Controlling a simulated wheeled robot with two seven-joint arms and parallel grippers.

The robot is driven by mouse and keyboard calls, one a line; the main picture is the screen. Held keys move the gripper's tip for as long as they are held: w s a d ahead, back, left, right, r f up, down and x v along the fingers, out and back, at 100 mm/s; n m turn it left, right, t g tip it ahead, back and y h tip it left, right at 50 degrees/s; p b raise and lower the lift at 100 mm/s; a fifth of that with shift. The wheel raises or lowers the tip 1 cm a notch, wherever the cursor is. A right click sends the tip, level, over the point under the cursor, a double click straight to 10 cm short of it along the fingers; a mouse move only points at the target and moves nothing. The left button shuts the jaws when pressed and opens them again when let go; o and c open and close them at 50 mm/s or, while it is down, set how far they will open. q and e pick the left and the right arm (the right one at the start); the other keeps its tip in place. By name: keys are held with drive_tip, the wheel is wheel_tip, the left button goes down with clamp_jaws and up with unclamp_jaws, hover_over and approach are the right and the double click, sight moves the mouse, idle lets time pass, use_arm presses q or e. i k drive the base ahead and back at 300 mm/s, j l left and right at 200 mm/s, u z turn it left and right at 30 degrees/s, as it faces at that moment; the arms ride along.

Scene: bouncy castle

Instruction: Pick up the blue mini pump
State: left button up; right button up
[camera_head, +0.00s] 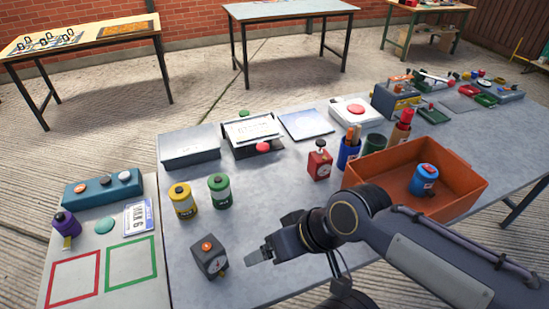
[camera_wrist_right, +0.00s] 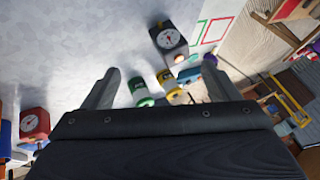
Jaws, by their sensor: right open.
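The blue mini pump (camera_head: 423,180) is a small blue cylinder with a dark top and a red-and-white label. It stands inside the orange crate (camera_head: 462,199), toward the crate's right part. My right gripper (camera_head: 261,254) is over the front of the grey table, well to the left of the crate and apart from the pump. In the right wrist view its two fingers (camera_wrist_right: 160,72) are spread with nothing between them. I do not make out the pump in that view. My left gripper does not show.
A dark grey gauge box (camera_head: 210,258) is just left of my right gripper, with yellow (camera_head: 182,200) and green (camera_head: 219,190) cylinders behind. A red gauge box (camera_head: 319,163) and blue cup (camera_head: 348,155) stand left of the crate. My right forearm passes in front of the crate.

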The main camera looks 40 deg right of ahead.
sight(421, 183)
drive_tip(key=k+l+z, duration=0.15)
drive_tip(key=k+l, duration=0.35)
drive_tip(key=k+z, duration=0.1)
drive_tip(key=z, duration=1.8)
drive_tip(key=i+l, duration=0.5)
drive_tip(key=i+l+u, duration=0.1)
drive_tip(key=i+l, duration=0.35)
drive_tip(key=l, duration=0.15)
drive_tip(key=i+l+u, duration=0.15)
drive_tip(key=u, duration=1.7)
